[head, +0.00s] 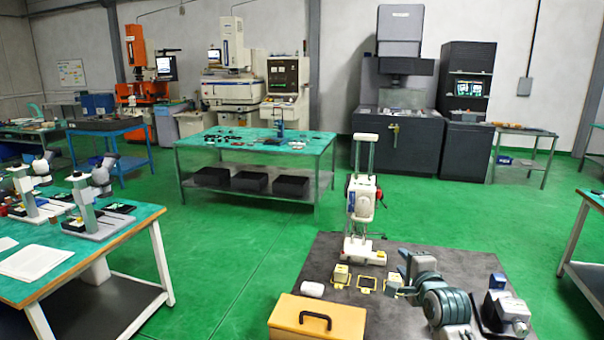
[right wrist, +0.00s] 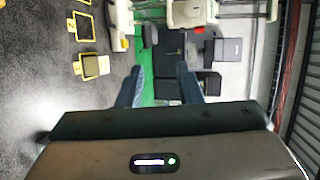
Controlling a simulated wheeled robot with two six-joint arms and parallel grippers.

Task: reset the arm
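My right gripper (head: 405,264) is at the lower right of the head view, above the dark-topped table, just right of the small yellow-framed items. In the right wrist view its two fingers (right wrist: 162,78) stand apart with nothing between them, so it is open and empty. My right arm reaches up to it from the bottom edge. My left gripper is not in view.
The dark table (head: 318,262) carries a yellow box (head: 316,318) with a black handle, a white rounded item (head: 312,288), small yellow-framed items (head: 367,284) and a tall white device (head: 362,205). A teal-topped bench (head: 240,140) stands beyond.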

